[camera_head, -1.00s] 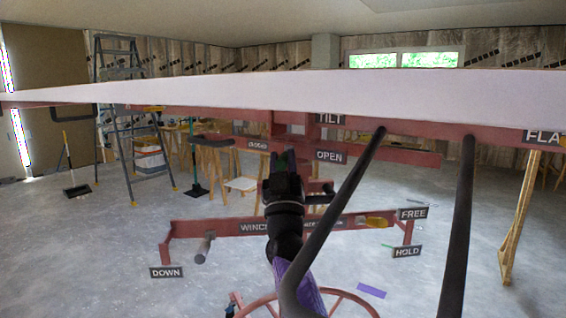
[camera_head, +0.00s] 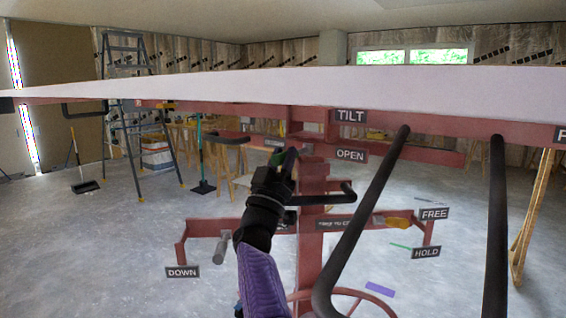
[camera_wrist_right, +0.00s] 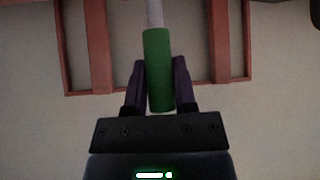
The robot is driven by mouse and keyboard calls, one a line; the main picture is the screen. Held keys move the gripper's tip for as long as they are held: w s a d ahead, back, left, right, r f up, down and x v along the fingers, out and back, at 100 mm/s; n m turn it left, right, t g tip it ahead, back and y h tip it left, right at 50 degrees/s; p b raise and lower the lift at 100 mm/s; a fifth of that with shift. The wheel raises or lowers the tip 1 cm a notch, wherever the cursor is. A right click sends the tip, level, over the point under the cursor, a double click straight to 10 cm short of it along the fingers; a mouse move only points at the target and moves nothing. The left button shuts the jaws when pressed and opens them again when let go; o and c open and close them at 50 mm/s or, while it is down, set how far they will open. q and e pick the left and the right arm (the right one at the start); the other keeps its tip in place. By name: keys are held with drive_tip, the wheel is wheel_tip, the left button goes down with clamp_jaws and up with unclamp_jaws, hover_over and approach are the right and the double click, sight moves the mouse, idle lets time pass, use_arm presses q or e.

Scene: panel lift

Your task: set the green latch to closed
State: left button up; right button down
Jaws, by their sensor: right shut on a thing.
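The green latch shows in the right wrist view as a green grip (camera_wrist_right: 158,70) on a pale rod. My right gripper (camera_wrist_right: 158,98) is shut on it, with a dark finger on each side. In the head view my right gripper (camera_head: 283,165) is at the red frame's post, below the TILT sign and left of the OPEN sign (camera_head: 350,155). Only a little green shows there, as my gripper covers most of the latch. The sign left of the gripper is partly hidden. My left gripper is not in view.
A long white panel (camera_head: 300,87) lies across the red lift frame. Black bars (camera_head: 365,215) rise close on the right. A lower red beam carries DOWN (camera_head: 182,272), FREE (camera_head: 434,214) and HOLD (camera_head: 426,252) signs. A stepladder (camera_head: 130,110) stands at the back left.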

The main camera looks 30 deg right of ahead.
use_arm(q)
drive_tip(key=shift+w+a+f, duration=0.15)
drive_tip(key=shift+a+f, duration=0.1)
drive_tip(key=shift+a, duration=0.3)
use_arm(e)
drive_tip(key=shift+w+a+g+h, duration=0.1)
drive_tip(key=shift+w+g+h, duration=0.15)
drive_tip(key=shift+g+h, duration=0.25)
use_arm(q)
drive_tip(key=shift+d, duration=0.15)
use_arm(e)
drive_tip(key=shift+c, duration=2.1)
unclamp_jaws()
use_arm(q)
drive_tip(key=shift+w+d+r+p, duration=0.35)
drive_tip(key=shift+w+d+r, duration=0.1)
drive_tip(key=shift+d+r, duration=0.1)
use_arm(e)
drive_tip(key=v, duration=1)
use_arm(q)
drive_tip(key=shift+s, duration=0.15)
